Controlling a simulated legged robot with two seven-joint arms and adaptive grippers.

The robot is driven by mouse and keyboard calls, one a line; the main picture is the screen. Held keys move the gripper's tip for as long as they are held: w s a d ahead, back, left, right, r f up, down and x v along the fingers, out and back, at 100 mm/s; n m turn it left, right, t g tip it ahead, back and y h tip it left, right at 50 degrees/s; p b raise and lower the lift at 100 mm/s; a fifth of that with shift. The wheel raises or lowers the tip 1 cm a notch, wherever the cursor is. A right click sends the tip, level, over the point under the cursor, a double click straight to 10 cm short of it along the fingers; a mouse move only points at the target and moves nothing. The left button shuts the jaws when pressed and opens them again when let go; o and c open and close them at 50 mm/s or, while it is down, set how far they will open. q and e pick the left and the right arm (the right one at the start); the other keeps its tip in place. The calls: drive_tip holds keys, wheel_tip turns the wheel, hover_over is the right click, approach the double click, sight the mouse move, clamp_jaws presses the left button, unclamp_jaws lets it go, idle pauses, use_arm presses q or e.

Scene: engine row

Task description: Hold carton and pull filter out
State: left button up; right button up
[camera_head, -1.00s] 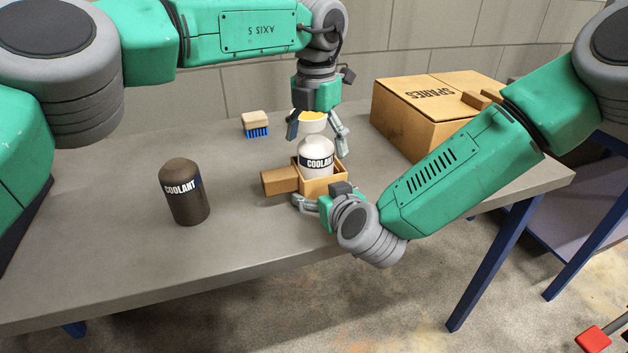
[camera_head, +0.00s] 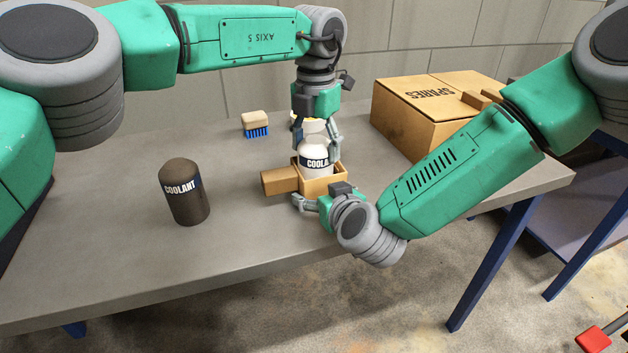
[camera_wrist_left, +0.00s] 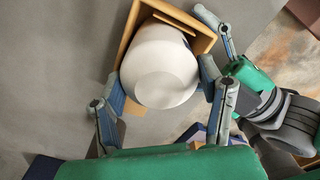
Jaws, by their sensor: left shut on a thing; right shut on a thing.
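The filter is a white, round-topped canister (camera_head: 316,154) with a dark COOLANT label, standing upright in an open tan carton (camera_head: 326,187). My left gripper (camera_head: 318,146) comes from above and is shut on the canister's upper part, one finger on each side. In the left wrist view the canister's round end (camera_wrist_left: 160,78) lies between those fingers, with the carton wall (camera_wrist_left: 132,30) around its far side. My right gripper (camera_head: 305,202) is low at the carton's front and is shut on the carton; its exact contact is partly hidden.
A dark brown COOLANT canister (camera_head: 185,195) stands to the left. A blue-bristled brush (camera_head: 256,124) lies behind. A SPARES box (camera_head: 425,115) sits back right. The left tabletop (camera_head: 100,240) is mostly clear.

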use_arm(q)
drive_tip(key=shift+r, duration=0.85)
drive_tip(key=shift+r, duration=2.55)
drive_tip(key=shift+r, duration=0.2)
drive_tip(key=shift+r, duration=2.5)
